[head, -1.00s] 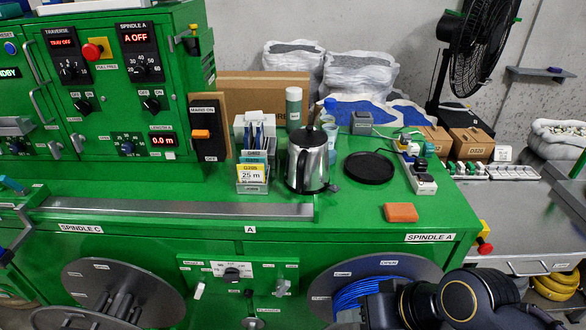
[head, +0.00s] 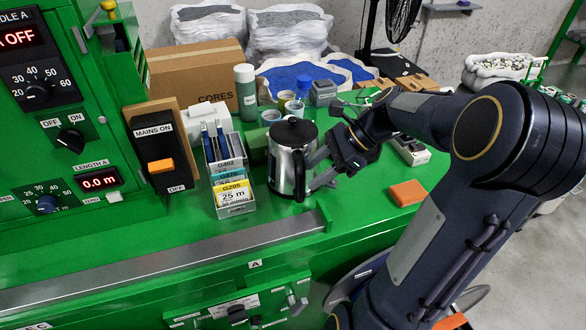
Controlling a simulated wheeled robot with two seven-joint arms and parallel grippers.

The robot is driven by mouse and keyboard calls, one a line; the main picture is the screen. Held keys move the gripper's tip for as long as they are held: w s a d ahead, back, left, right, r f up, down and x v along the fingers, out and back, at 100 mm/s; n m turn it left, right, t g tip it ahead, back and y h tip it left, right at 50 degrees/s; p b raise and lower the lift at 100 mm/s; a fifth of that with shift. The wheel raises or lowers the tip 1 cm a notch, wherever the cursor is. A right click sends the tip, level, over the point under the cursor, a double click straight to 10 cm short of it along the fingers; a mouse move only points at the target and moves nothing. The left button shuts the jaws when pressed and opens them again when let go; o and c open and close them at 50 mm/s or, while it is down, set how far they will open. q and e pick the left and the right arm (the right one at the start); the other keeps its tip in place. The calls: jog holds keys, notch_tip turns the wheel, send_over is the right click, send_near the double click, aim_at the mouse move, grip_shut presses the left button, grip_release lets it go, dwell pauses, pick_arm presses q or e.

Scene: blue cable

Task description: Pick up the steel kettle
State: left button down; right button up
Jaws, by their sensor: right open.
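The steel kettle (head: 286,165) stands upright on the green bench top, with a black lid and a black handle on its side facing me. My right gripper (head: 318,172) is at the kettle's right side, its fingers apart and pointing at the body. One finger is near the upper body and the other near the lower body. I cannot tell whether they touch the steel. My left gripper is out of view.
A card holder (head: 232,190) with yellow and blue tags stands close left of the kettle. A green bottle (head: 246,92) and several cups are behind it. An orange block (head: 408,193) lies to the right. A metal rail (head: 180,262) runs along the front.

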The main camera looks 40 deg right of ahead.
aim_at(296, 199)
jog(key=x, duration=0.3)
jog(key=p+x, duration=0.1)
jog(key=x, duration=0.1)
jog(key=shift+a, duration=0.55)
jog(key=shift+w+a+f, duration=0.2)
jog(key=shift+f, duration=0.1)
grip_shut()
jog(key=shift+r, duration=0.1)
dwell(0.6)
